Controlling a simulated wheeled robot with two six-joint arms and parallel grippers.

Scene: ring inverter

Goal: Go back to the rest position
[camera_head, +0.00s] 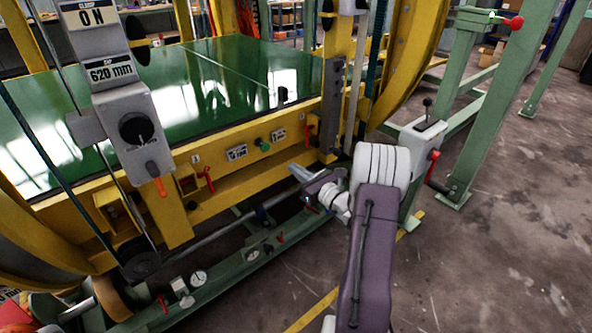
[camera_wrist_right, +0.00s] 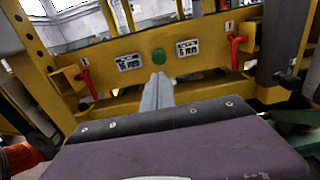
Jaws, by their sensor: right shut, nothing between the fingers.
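My right gripper (camera_head: 298,172) is shut and empty. It points left toward the yellow front beam (camera_head: 245,178) of the ring inverter, with my purple and white right arm behind it. In the right wrist view the shut grey fingers (camera_wrist_right: 158,92) point at the yellow panel, just below a green button (camera_wrist_right: 158,57). Red levers (camera_wrist_right: 85,80) stand on both sides of that button. I cannot tell the exact gap between fingertips and panel; no contact shows. My left gripper is not in view.
A grey control box (camera_head: 128,130) reading ON and 620 mm hangs at the left. A green glossy bed (camera_head: 220,85) lies behind the beam. A green post with a grey box (camera_head: 425,140) and red-handled crank stands right of my arm. The floor (camera_head: 510,230) at the right is clear.

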